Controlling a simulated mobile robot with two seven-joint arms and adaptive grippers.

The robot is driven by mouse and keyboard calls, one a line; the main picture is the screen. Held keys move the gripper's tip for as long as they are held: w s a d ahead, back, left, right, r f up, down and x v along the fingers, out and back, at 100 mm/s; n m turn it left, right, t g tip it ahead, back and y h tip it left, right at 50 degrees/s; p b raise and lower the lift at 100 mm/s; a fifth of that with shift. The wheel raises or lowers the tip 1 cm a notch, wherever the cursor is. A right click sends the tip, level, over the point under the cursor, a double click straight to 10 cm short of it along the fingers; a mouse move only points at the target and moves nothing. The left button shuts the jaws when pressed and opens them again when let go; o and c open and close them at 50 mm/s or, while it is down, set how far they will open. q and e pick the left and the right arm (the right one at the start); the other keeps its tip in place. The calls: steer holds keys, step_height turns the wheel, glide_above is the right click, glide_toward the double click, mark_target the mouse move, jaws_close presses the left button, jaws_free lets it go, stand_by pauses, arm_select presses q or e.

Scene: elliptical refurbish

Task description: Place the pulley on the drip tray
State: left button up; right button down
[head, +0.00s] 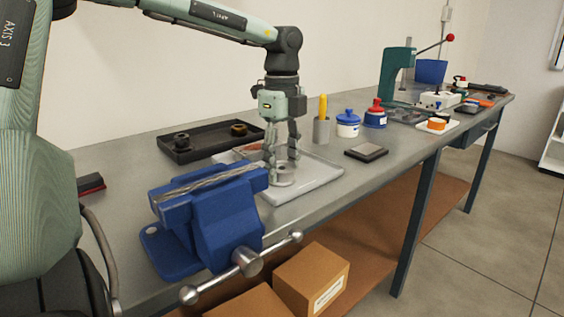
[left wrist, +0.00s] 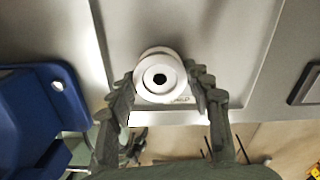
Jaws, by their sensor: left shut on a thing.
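The pulley (head: 285,177) is a small pale round part with a dark centre hole. It also shows in the left wrist view (left wrist: 160,93). My left gripper (head: 283,160) points down and is shut on it, with a finger at each side. The light grey, shallow drip tray (head: 318,175) lies on the bench under the gripper; its pale surface also shows in the left wrist view (left wrist: 235,50). The pulley is over the tray, at or just above its surface; I cannot tell if it touches. My right gripper is not in view.
A blue vise (head: 215,220) with a long rod across its jaws stands just in front of the tray. A black tray (head: 190,153) with dark parts lies behind. A grey cup (head: 321,131), blue-lidded jar (head: 348,125) and dark flat block (head: 366,152) stand to the right.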

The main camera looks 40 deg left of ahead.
mark_target(282, 166)
arm_select(q)
steer(key=shift+f, duration=0.15)
steer(key=o, duration=1.3)
steer(key=shift+o, duration=0.2)
step_height(282, 166, up, 12)
